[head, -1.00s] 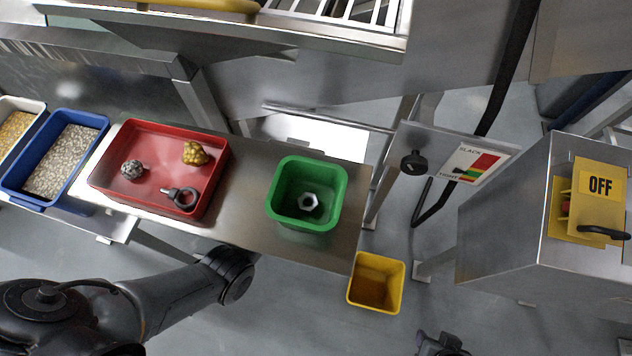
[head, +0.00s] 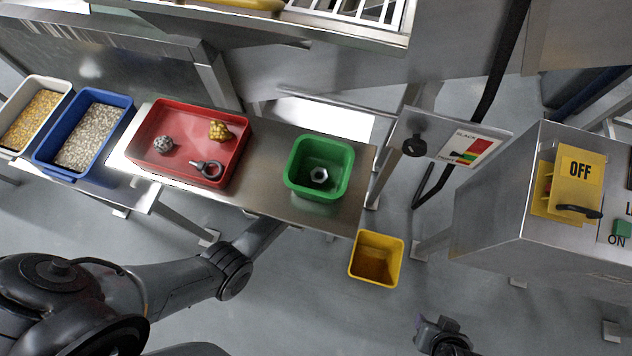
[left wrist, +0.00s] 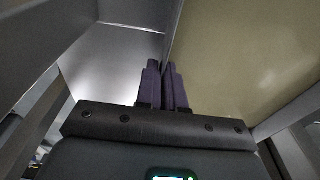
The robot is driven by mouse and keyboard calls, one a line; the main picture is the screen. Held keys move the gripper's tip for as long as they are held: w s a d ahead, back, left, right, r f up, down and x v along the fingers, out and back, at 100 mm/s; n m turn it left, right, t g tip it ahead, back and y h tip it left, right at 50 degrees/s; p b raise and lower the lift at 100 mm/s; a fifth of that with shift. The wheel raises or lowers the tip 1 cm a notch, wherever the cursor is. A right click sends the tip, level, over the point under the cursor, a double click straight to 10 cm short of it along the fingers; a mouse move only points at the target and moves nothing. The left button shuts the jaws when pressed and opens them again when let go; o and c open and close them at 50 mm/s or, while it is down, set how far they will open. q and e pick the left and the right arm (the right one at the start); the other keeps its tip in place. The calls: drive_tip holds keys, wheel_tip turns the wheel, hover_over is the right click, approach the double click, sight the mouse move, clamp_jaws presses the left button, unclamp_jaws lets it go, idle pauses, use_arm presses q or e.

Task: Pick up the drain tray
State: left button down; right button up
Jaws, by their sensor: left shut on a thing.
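My left arm comes in from the lower left in the head view and passes under the steel bench, so the left gripper is hidden there. In the left wrist view my left gripper (left wrist: 165,88) is shut on a thin upright metal edge (left wrist: 176,28), which looks like the drain tray's wall. A silver surface lies left of this edge and a smooth tan surface right of it. The rest of the tray is out of sight. A dark part of my right arm, perhaps its gripper (head: 440,333), shows at the bottom edge; its jaws cannot be made out.
The steel bench (head: 268,205) carries a red tray (head: 180,178) with small parts and a green bin (head: 330,187) with a nut (head: 319,175). A yellow bin (head: 376,258) is below its right end. The OFF-labelled cabinet (head: 500,200) stands at right.

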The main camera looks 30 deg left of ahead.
use_arm(q)
drive_tip(key=shift+s, duration=0.1)
drive_tip(key=c, duration=1.2)
unclamp_jaws()
drive_tip(key=shift+o, duration=0.2)
drive_tip(key=shift+r, duration=0.1)
drive_tip(key=r+p, duration=0.1)
drive_tip(key=r, duration=0.2)
drive_tip(key=r+p, duration=0.2)
drive_tip(key=r, duration=0.1)
drive_tip(key=s+r+p, duration=0.1)
drive_tip(key=r+p, duration=0.1)
drive_tip(key=r, duration=0.1)
drive_tip(key=shift+d+r, duration=0.15)
drive_tip(key=shift+r, duration=0.05)
drive_tip(key=shift+s+r, duration=0.15)
drive_tip(key=shift+r, duration=0.4)
drive_tip(key=shift+c, duration=0.5)
